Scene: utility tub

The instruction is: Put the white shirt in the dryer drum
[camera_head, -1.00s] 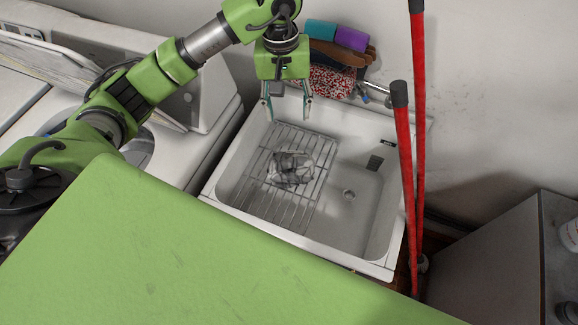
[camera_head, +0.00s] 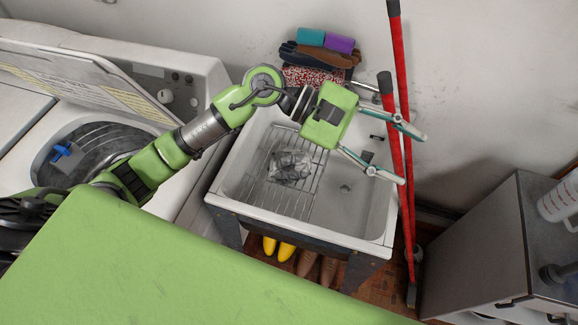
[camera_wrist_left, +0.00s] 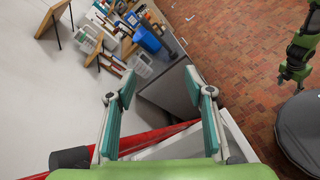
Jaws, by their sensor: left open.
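The crumpled greyish-white cloth, which looks like the shirt (camera_head: 289,167), lies on the wire rack in the white utility tub (camera_head: 366,245) in the head view. My left gripper (camera_head: 412,159) is open and empty over the tub's right side, its fingers pointing right, apart from the cloth. In the left wrist view the open fingers (camera_wrist_left: 158,80) have nothing between them. A round drum opening (camera_head: 100,146) shows in the white machine at the left, its lid raised, with a small blue item at its side. My right gripper (camera_wrist_left: 285,76) seems to show small at the right of the wrist view.
Red-handled poles (camera_head: 400,100) lean at the tub's right, close to my left fingers. Folded towels and gloves (camera_head: 318,55) sit behind the tub. A grey cabinet (camera_head: 490,240) stands at the right. Yellow and brown shoes (camera_head: 285,250) are below the tub.

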